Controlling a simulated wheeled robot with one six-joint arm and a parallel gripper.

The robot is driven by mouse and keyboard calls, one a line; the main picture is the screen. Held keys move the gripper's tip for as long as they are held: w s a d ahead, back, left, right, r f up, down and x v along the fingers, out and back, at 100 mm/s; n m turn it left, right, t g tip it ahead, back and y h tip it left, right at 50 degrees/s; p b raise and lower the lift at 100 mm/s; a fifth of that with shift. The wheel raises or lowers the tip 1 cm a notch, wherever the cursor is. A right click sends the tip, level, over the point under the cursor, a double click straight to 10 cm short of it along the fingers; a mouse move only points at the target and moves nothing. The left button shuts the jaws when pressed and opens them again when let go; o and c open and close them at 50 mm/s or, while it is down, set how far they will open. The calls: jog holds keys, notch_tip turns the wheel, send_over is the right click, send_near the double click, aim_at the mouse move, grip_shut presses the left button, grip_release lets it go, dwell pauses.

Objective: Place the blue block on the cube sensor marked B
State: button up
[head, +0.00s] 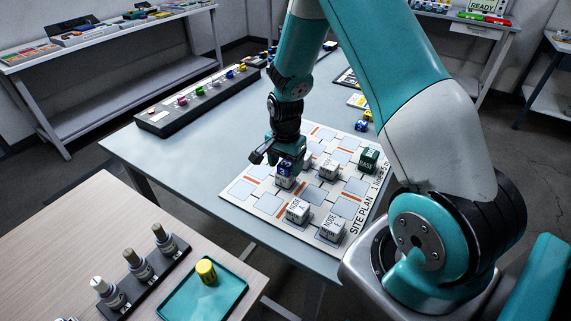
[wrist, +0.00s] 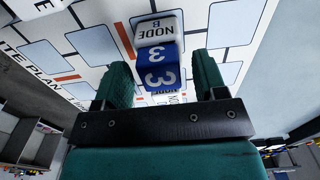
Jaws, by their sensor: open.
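The blue block (wrist: 157,72), marked with white 3s, is between the two fingers of my gripper (wrist: 164,85) in the wrist view. The white cube sensor marked NODE B (wrist: 155,32) is directly against it. The block appears to sit on this cube, but the contact is partly hidden. In the head view, the blue block (head: 284,182) is on the site plan board, just under my gripper (head: 284,160). My gripper is open, with its fingers on either side of the block.
The site plan board (head: 240,189) holds other white node cubes (head: 298,210) and a dark green block (head: 368,160). Behind is a black rack with coloured pieces (head: 160,119). A teal tray (head: 180,304) with a yellow cylinder (head: 206,270) is at the front left.

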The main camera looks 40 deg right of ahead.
aim_at(285, 164)
notch_tip(285, 164, up, 11)
jog(key=s+a+r+n, duration=0.2)
jog(key=a+r+n, duration=0.2)
jog(key=a+r, duration=0.15)
jog(key=s+a+r+n+y, duration=0.2)
jog(key=s+a+r+n, duration=0.2)
jog(key=s+a+n, duration=0.4)
jog(key=s+a+r+n+y, duration=0.2)
jog(key=s+a+r+n, duration=0.2)
jog(key=s+a+n, duration=0.5)
jog(key=s+b, duration=0.1)
jog(key=s, duration=0.2)
jog(key=shift+s+r, duration=0.15)
jog(key=shift+d, duration=0.1)
